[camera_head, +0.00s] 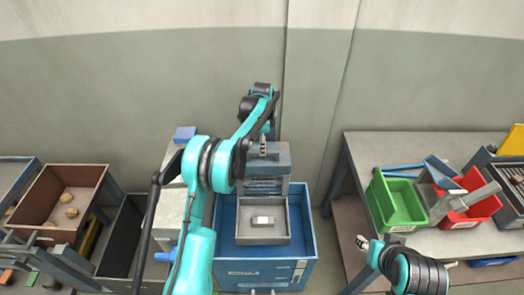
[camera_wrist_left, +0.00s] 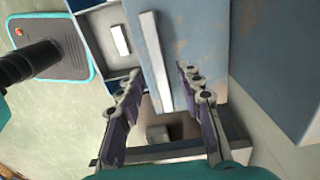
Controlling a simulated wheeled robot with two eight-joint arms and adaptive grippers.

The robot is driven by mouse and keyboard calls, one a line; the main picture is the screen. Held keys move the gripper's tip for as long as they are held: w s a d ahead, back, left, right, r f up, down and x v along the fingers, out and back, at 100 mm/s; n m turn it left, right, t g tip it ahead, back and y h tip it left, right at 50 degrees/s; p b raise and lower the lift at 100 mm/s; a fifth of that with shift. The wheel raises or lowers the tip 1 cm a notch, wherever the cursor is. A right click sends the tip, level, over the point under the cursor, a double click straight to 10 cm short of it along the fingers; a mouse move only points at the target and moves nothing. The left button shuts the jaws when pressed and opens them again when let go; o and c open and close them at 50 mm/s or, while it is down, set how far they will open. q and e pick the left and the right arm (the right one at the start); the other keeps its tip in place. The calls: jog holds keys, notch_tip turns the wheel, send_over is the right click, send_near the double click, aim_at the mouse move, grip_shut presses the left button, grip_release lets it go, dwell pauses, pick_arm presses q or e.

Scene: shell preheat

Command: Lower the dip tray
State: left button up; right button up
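A grey dip tray (camera_head: 278,232) appears to be the open tray at the blue cabinet in the head view, with a white-topped block (camera_head: 263,221) in it. A similar tray with a white block (camera_wrist_left: 121,40) shows at the upper left of the left wrist view. My left gripper (camera_head: 263,147) is above the grey upright frame (camera_head: 278,158) behind that tray. In the left wrist view, my left gripper (camera_wrist_left: 162,78) is open, its fingers apart on either side of a pale bar (camera_wrist_left: 153,55), with gaps. My right gripper (camera_head: 366,245) is by the right bench; its opening is too small to judge.
The blue cabinet (camera_head: 308,225) stands in the middle. A right bench (camera_head: 420,147) holds a green bin (camera_head: 385,205) and a red bin (camera_head: 485,205). A brown box (camera_head: 45,185) with roundish pieces stands at left. The wall is close behind.

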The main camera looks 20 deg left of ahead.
aim_at(262, 186)
pick_arm(q)
jog(key=shift+f, duration=1)
grip_shut()
notch_tip(262, 186, down, 25)
jog(key=b, duration=1.1)
jog(key=shift+r+b, duration=0.15)
jog(key=shift+b, duration=0.15)
jog(key=shift+s+f, duration=0.1)
jog(key=shift+f, duration=0.15)
